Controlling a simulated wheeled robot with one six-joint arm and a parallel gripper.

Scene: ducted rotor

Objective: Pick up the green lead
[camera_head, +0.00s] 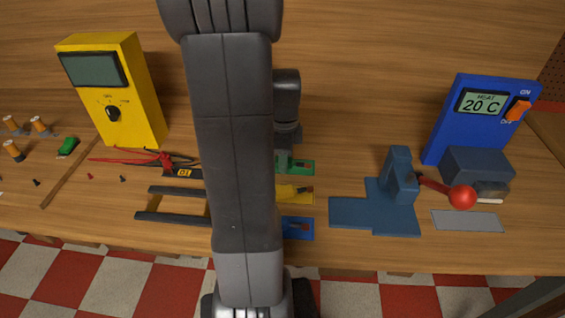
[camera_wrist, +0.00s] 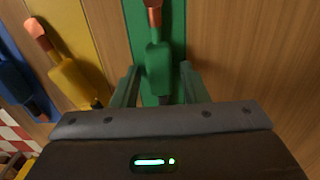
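The green lead (camera_wrist: 157,68), a green body with a copper tip, lies on a green plate (camera_wrist: 138,30) in the wrist view. My gripper (camera_wrist: 158,80) is open, with one finger on each side of the lead's body. Narrow gaps show between the fingers and the lead. The lead's near end is hidden behind my gripper body. In the head view the green plate (camera_head: 301,167) shows just right of my arm, and my wrist hides part of it.
A yellow lead (camera_wrist: 72,80) and a blue plate (camera_wrist: 12,80) lie left in the wrist view. In the head view, a yellow meter (camera_head: 143,90) stands left; a blue press (camera_head: 370,215) and blue heater box (camera_head: 450,125) stand right.

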